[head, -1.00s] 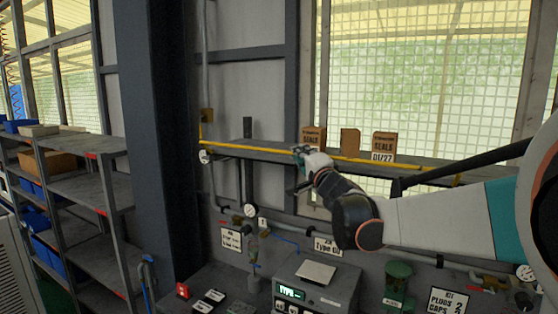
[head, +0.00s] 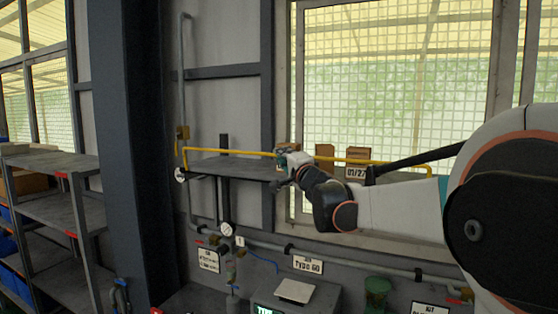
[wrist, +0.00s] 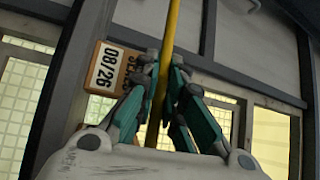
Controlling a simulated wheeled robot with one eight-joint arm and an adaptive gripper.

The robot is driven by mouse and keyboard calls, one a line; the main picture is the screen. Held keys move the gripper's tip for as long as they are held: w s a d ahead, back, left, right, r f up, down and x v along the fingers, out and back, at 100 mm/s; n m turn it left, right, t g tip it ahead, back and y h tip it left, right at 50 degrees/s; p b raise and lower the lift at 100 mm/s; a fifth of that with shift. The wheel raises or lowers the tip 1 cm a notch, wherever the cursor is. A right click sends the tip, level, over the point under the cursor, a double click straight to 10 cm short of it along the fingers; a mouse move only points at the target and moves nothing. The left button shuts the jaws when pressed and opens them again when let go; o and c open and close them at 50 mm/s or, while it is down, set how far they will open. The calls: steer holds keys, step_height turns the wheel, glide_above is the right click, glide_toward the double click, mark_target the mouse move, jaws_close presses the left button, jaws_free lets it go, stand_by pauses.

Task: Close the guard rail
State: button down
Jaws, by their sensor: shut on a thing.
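The yellow guard rail (head: 225,152) runs along the front of the wall shelf (head: 235,170), standing a little above the shelf top. Its left end bends down to the shelf edge, and its right end bends down near the window. My gripper (head: 284,154) is on the rail left of its middle. In the wrist view, the fingers of my gripper (wrist: 164,68) close around the yellow rail (wrist: 173,30) from both sides. My forearm hides part of the shelf and some of the boxes.
Cardboard boxes (head: 358,154) stand on the shelf behind the rail; one box labelled 08/26 (wrist: 106,68) shows beside my fingers. A dark column (head: 125,150) stands to the left. Pipes with a gauge (head: 227,229) run below the shelf, above a bench device (head: 295,291).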

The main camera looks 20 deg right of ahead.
steer(key=shift+w+d, duration=0.25)
steer(key=shift+d, duration=0.05)
stand_by(0.4)
steer(key=c, duration=1.7)
jaws_free()
steer(key=shift+s+a+f, duration=0.1)
steer(key=shift+s+f, duration=0.15)
steer(key=shift+s, duration=1)
steer(key=shift+s+a+f, duration=0.1)
steer(key=shift+s+f, duration=0.1)
steer(key=shift+s, duration=1)
steer(key=shift+s+a+f, duration=0.1)
steer(key=shift+s+f, duration=0.15)
steer(key=shift+s, duration=1)
steer(key=shift+f, duration=0.1)
